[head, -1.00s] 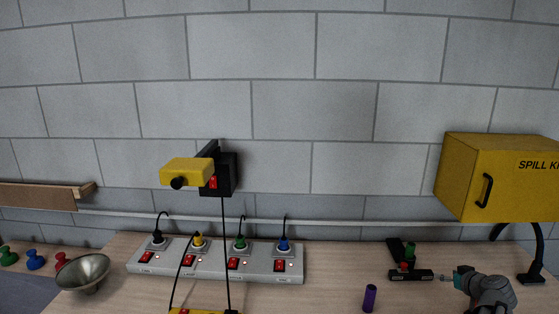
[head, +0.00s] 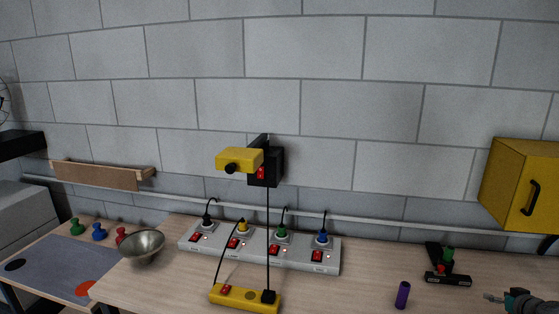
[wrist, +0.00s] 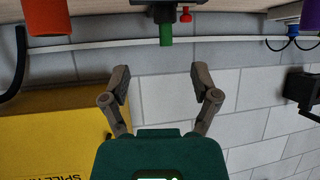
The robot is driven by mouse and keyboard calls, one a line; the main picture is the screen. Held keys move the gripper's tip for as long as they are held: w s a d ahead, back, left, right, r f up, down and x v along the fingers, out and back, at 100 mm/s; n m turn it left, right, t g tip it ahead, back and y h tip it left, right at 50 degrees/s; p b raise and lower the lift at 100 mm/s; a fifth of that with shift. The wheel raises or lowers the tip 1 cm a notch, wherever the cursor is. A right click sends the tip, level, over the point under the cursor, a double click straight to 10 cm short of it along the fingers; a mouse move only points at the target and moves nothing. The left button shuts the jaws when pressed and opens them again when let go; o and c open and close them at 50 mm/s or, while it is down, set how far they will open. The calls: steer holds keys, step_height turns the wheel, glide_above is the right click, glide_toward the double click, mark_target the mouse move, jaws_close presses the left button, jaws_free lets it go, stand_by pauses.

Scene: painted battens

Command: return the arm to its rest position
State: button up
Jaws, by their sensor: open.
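My gripper (head: 492,297) is at the lower right edge of the head view, its fingers pointing left. Most of my arm is cut off by the frame there. In the wrist view the two fingers (wrist: 159,76) are spread wide, with nothing between them. A green cylinder (wrist: 166,33) on a black holder shows beyond the fingertips, apart from them. The wrist picture is upside down, with the bench along its top.
The black holder (head: 447,279) and a purple cylinder (head: 402,295) stand left of my gripper. A yellow cabinet (head: 520,185) hangs above it; it also fills the wrist view's lower left (wrist: 50,125). A power strip (head: 258,252), yellow box (head: 245,297) and metal bowl (head: 142,246) are farther left.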

steer(key=w+a+f+g+y, duration=0.1)
steer(key=w+a+f+g, duration=0.1)
steer(key=a, duration=0.6)
steer(key=w+a+f+n+g+y, duration=0.1)
steer(key=w+a+f, duration=0.1)
steer(key=a, duration=0.7)
steer(key=w+a+f+g+y, duration=0.2)
steer(key=w+a, duration=0.2)
steer(key=a, duration=0.4)
steer(key=shift+w+a+n+g, duration=0.15)
steer(key=shift+n+g, duration=0.15)
steer(key=a+f+g, duration=0.1)
steer(key=a, duration=0.3)
steer(key=s+a+g, duration=0.1)
steer(key=a, duration=0.4)
steer(key=a+f+g, duration=0.1)
steer(key=a, duration=0.3)
steer(key=shift+s+a+f+g, duration=0.2)
steer(key=shift+s+f+g, duration=0.05)
steer(key=shift+f+g, duration=0.05)
steer(key=s+a+g+h, duration=0.1)
steer(key=a, duration=0.2)
steer(key=s+a+g, duration=0.1)
steer(key=s+a, duration=0.1)
steer(key=a, duration=0.2)
steer(key=s+a+f+g+h, duration=0.1)
steer(key=a, duration=0.3)
steer(key=shift+s+a+h, duration=0.15)
steer(key=shift+s+h, duration=0.15)
steer(key=shift+s, duration=0.1)
